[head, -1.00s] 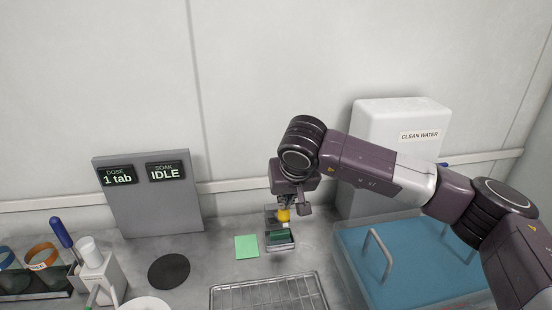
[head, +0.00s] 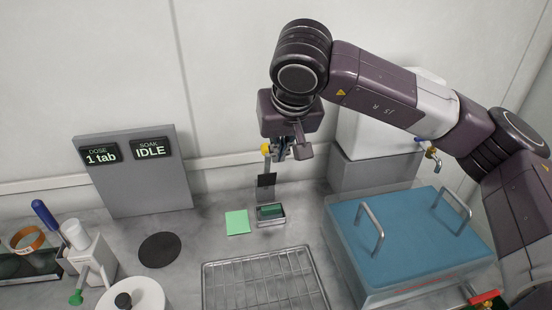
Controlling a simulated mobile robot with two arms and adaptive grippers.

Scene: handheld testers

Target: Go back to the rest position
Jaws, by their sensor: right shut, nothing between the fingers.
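My right gripper (head: 279,153) hangs from the arm that comes in from the right, above the back of the bench. Its fingers are small in the picture and partly hidden by the wrist; they are shut with nothing held. Below it, apart from the fingertips, stands a small metal box (head: 270,222) with a green inside and a dark raised lid (head: 266,181). A small yellow part (head: 265,149) shows beside the fingers; I cannot tell what it belongs to. My left gripper is not in view.
A wire rack (head: 265,280) lies in front. A blue-lidded tub (head: 400,240) with two handles stands right, beneath my arm. A green square (head: 237,222), a black disc (head: 160,250) and a grey display panel (head: 140,180) are left. A white water container (head: 370,140) stands behind the arm.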

